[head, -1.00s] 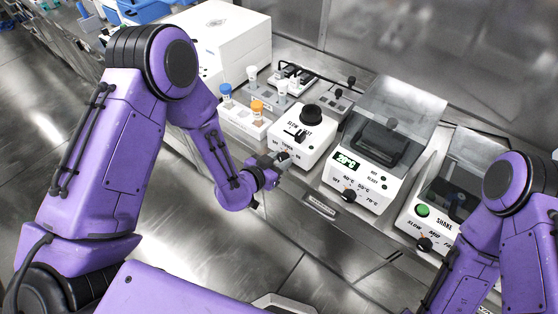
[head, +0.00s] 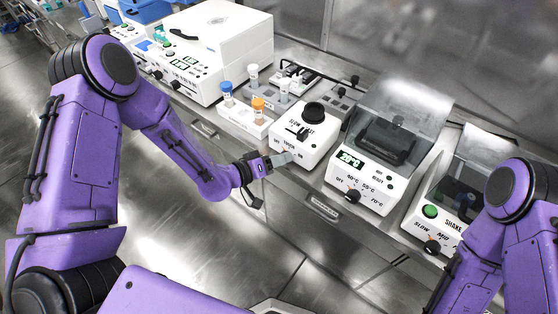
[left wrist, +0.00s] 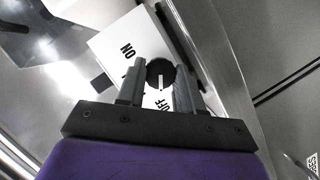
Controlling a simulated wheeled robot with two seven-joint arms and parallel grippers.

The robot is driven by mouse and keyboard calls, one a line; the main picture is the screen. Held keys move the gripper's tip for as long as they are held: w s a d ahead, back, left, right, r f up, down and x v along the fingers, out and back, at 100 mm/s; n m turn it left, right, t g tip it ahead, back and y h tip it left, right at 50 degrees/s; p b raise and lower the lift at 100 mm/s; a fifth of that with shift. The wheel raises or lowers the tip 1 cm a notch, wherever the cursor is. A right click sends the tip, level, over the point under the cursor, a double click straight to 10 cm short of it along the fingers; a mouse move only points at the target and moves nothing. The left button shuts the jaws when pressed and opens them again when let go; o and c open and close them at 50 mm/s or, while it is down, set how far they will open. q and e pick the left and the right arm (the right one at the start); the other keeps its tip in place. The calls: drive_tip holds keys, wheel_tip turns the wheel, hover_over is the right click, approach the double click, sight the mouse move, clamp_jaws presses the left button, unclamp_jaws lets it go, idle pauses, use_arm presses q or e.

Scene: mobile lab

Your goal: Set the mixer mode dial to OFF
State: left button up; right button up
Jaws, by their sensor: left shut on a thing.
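The mixer (head: 309,140) is a white box with a black round cup on top, a SLOW/FAST slider and a front mode row. My left gripper (head: 286,158) is at its front face and hides the dial in the head view. In the left wrist view, the black round mode dial (left wrist: 160,73) sits between the grey fingers of my left gripper (left wrist: 159,78), which is shut on it. ON is at upper left; the middle label is mostly hidden. My right gripper is out of view.
A rack (head: 243,121) with blue- and orange-capped tubes stands left of the mixer. A heater (head: 371,165) with a green display and a dial is close on its right, then a shaker (head: 433,212). A large white instrument (head: 222,48) stands at the back left.

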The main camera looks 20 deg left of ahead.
use_arm(q)
drive_tip(key=shift+n, duration=0.4)
idle(0.3)
drive_tip(key=o, duration=1)
drive_tip(key=shift+o, duration=0.2)
drive_tip(key=shift+h, duration=0.3)
drive_tip(key=b+v, duration=0.1)
drive_tip(key=v, duration=0.9)
drive_tip(key=shift+s+a, duration=0.2)
